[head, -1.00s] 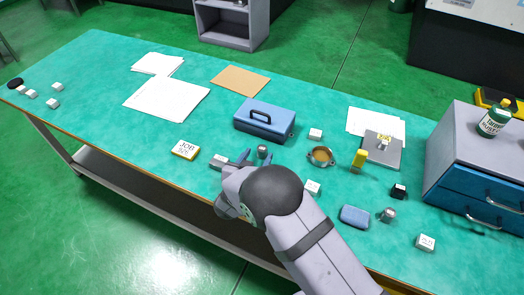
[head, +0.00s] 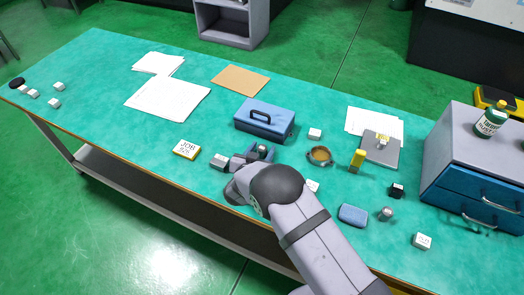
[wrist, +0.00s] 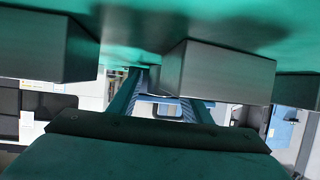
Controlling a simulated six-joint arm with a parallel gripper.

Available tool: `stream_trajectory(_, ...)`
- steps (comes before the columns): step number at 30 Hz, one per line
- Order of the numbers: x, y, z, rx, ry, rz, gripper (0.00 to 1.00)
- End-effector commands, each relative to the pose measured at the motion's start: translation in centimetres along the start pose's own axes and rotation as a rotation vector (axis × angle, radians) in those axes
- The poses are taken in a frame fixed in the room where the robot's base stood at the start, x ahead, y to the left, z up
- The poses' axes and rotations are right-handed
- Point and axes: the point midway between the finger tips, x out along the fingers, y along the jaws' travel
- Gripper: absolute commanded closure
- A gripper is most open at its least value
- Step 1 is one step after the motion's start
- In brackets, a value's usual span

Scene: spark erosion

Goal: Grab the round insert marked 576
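A small grey metal insert (head: 262,149) stands on the bench just in front of the blue toolbox. A second grey metal piece (head: 386,213) lies farther right. No number 576 can be read on either. My gripper (head: 255,156) is low at the bench beside the first insert, with its fingers apart; whether the insert is between them is unclear in the head view. In the wrist view my fingers (wrist: 165,95) show spread, with no clear grip on anything. A large grey block (wrist: 215,72) partly hides the right finger there.
The blue toolbox (head: 265,119) stands behind my gripper. A round brass-coloured dish (head: 320,156), yellow item (head: 357,160) and blue pad (head: 353,215) lie to the right.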

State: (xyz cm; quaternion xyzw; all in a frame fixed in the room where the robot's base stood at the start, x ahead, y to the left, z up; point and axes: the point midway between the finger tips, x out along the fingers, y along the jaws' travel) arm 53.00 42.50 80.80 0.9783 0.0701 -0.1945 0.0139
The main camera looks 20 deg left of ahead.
Motion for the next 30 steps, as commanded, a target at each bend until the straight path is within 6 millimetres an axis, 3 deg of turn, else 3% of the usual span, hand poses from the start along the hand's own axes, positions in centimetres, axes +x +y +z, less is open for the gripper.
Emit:
stream_trajectory(1, 0.0, 0.0, 0.0, 0.000, 0.000, 0.000, 0.69)
stream_trajectory(5, 0.0, 0.0, 0.0, 0.000, 0.000, 0.000, 1.00)
stream_trajectory(20, -0.3, -0.1, -0.9, 0.002, 0.003, -0.001, 1.00)
stream_trajectory(30, -1.8, -0.1, -4.6, 0.005, 0.006, -0.001, 1.00)
